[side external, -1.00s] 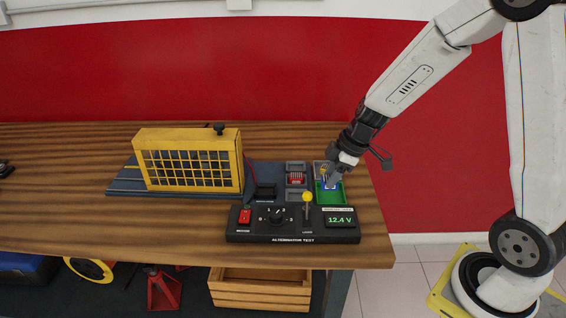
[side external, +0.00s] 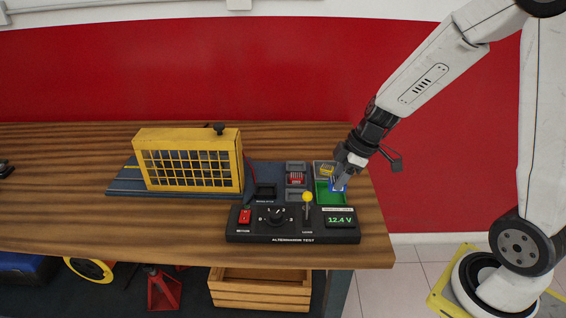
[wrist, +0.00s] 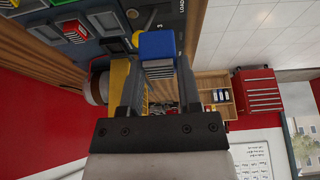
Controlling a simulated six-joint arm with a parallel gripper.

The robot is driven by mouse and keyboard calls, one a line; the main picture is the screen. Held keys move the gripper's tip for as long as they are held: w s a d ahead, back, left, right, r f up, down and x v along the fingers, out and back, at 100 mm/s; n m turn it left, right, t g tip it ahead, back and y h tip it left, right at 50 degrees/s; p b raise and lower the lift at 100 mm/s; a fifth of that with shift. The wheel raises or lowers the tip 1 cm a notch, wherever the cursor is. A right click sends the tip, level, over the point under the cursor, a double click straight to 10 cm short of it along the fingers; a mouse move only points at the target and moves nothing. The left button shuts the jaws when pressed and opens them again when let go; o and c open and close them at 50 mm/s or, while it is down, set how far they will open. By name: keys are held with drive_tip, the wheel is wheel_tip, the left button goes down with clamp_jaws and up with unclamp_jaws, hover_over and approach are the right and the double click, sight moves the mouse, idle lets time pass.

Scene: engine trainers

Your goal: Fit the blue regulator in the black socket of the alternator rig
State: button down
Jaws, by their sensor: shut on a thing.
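The blue regulator (wrist: 157,46) is a small blue block with a grey finned part, held between the two fingers of my gripper (wrist: 157,75) in the wrist view. In the side view my gripper (side external: 341,183) is shut on it just above the green tray (side external: 327,197) at the right end of the rig; only a bit of blue shows there. The black socket (side external: 265,191) is a dark square frame on the rig's base, left of the trays and right of the yellow cage. No part shows in it. The regulator is apart from the socket.
A yellow mesh cage (side external: 188,163) stands on the rig's left. Grey trays hold a red part (side external: 296,178) and a yellow part (side external: 326,170). The control box (side external: 292,224) with an upright yellow-knobbed lever (side external: 307,197) stands in front.

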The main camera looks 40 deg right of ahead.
drive_tip(key=shift+w, duration=0.1)
drive_tip(key=w+a+f, duration=0.1)
drive_tip(key=w+f, duration=0.1)
drive_tip(key=w, duration=0.9)
drive_tip(key=w+a+f, duration=0.2)
drive_tip(key=w+f, duration=0.1)
drive_tip(key=w, duration=0.8)
drive_tip(key=shift+a+f, duration=0.15)
drive_tip(key=shift+f, duration=0.2)
drive_tip(key=shift+f, duration=0.2)
drive_tip(key=shift+f, duration=2.5)
drive_tip(key=shift+f, duration=0.8)
idle(0.6)
unclamp_jaws()
idle(0.4)
